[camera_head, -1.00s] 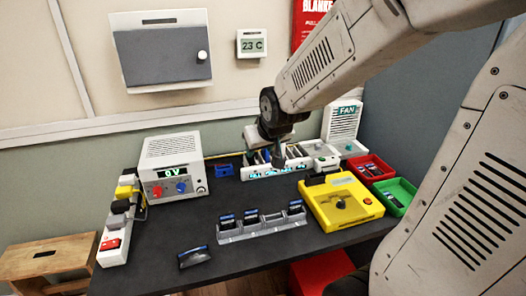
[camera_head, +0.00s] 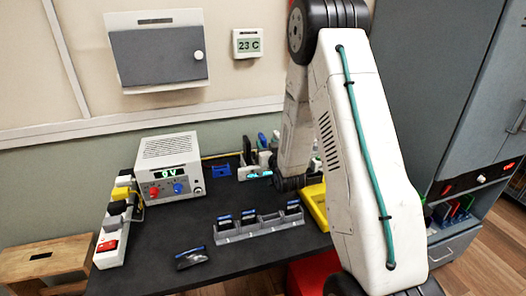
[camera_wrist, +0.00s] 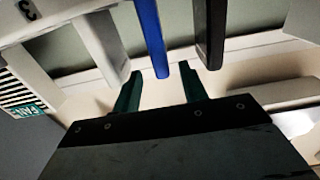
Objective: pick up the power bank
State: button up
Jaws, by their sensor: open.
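No thing in view is clearly marked as the power bank, so I cannot tell which it is. Several upright slabs stand in a white rack (camera_head: 254,172) at the back of the table, partly hidden by my arm. In the wrist view, a blue slab (camera_wrist: 152,38) and a black slab (camera_wrist: 209,35) show just beyond my gripper (camera_wrist: 162,92). Its two green fingers are apart with nothing between them. The blue slab's end lies ahead of the gap; the black slab is beyond the right finger. The head view hides my fingertips.
A grey slotted rack (camera_head: 262,229) holds several dark devices. A dark device with a blue edge (camera_head: 191,258) lies at the front. A power supply (camera_head: 168,165) and power strip (camera_head: 112,245) stand left. A yellow fixture (camera_head: 316,205) is mostly behind my arm.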

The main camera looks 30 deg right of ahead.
aim_at(261, 136)
jog(key=x, duration=0.7)
jog(key=shift+a+f, duration=0.1)
jog(key=shift+a, duration=0.05)
grip_shut()
